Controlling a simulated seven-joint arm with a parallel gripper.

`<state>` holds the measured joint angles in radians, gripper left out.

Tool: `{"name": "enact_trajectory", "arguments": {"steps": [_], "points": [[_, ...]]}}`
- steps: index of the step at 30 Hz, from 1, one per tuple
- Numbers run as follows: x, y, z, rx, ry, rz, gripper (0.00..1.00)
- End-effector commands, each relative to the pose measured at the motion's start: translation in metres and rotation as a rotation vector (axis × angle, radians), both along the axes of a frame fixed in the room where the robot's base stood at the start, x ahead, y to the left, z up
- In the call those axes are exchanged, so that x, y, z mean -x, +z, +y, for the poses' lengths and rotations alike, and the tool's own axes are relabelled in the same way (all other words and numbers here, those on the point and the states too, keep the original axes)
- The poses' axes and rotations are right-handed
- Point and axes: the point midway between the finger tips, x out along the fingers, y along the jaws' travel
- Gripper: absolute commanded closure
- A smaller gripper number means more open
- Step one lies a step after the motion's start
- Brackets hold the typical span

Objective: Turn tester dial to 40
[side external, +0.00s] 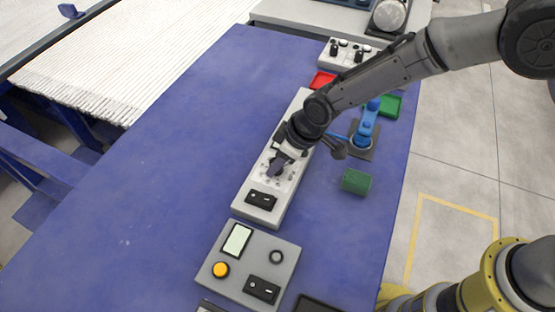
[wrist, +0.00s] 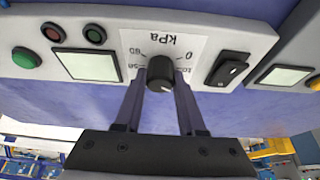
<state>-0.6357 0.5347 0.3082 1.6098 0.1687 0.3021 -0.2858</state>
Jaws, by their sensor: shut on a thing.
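The tester (side external: 251,213) is a long pale box on the blue table in the side external view. In the wrist view its grey panel (wrist: 213,40) appears upside down. The black round dial (wrist: 161,80) sits on a white scale plate marked kPa, with 0 at right and other numbers partly hidden. A small white pointer mark shows on the dial's lower right edge; its exact reading is unclear. My gripper (wrist: 158,92) is shut on the dial, one finger on each side.
The tester has a blank screen (wrist: 86,66), a green button (wrist: 26,58) and a black rocker switch (wrist: 234,69). A grey control box (side external: 222,287) stands nearby. The table's left is clear.

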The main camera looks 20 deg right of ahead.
Motion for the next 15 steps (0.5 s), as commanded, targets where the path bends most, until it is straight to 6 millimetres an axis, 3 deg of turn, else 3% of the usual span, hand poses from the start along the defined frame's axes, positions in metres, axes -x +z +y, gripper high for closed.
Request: {"name": "enact_trajectory", "arguments": {"steps": [15], "points": [[0.0012, 0.0005, 0.0016, 0.001, -0.357, -0.001, 1.00]]}}
